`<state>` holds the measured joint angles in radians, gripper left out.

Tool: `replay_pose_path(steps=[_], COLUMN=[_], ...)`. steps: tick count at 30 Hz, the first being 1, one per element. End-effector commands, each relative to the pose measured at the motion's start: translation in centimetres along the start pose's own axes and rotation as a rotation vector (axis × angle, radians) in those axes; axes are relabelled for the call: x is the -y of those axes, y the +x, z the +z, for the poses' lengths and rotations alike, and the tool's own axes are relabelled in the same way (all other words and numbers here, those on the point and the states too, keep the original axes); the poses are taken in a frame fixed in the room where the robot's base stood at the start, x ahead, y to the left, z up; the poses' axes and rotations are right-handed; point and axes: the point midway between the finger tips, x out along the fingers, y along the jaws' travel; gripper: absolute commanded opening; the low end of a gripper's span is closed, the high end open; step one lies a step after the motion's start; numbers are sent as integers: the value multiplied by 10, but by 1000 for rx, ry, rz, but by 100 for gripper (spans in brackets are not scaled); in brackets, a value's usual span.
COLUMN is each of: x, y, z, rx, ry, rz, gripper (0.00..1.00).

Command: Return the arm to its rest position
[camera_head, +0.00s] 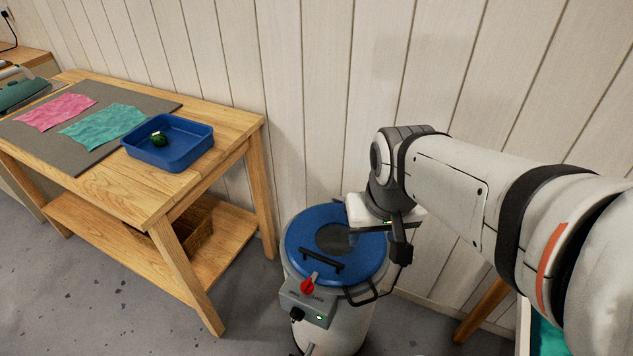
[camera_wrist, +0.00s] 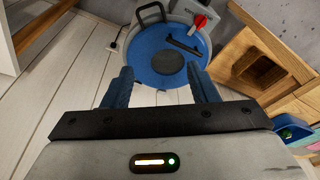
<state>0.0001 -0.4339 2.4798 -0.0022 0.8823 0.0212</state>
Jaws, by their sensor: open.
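My arm reaches in from the right in the head view, extended over a round steamer with a blue lid (camera_head: 299,239). My gripper (camera_head: 372,232) hangs above the right part of the lid. In the wrist view my gripper (camera_wrist: 165,85) has its two fingers wide apart with nothing between them. Beyond the fingers the blue lid (camera_wrist: 150,55) shows its dark round centre and black bar handle. The lid lies flat on the steamer. A red knob (camera_head: 307,286) sits on the control box at the steamer's front.
A wooden table (camera_head: 150,195) stands at the left. It bears a grey mat (camera_head: 75,150), pink cloth (camera_head: 58,112), teal cloth (camera_head: 103,127) and a blue tray (camera_head: 170,158) holding a small green object. A plank wall (camera_head: 330,80) rises close behind the steamer. Floor is clear at front left.

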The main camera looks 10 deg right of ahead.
Motion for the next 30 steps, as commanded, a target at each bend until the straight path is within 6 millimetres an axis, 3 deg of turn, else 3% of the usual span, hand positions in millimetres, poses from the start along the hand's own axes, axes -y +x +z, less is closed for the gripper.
replay_pose_path(steps=[4, 8, 14, 18, 24, 30], x=[-4, -1, 4, 8, 12, 14], y=[-1, 12, 48, 84, 142, 182], z=[-39, -81, -135, -164, -188, -194], rx=[35, 67, 113, 145, 184, 204], ry=[61, 143, 271, 359, 474, 544], rz=[-1, 3, 15, 26, 46, 60], gripper=[66, 76, 93, 100, 100, 100])
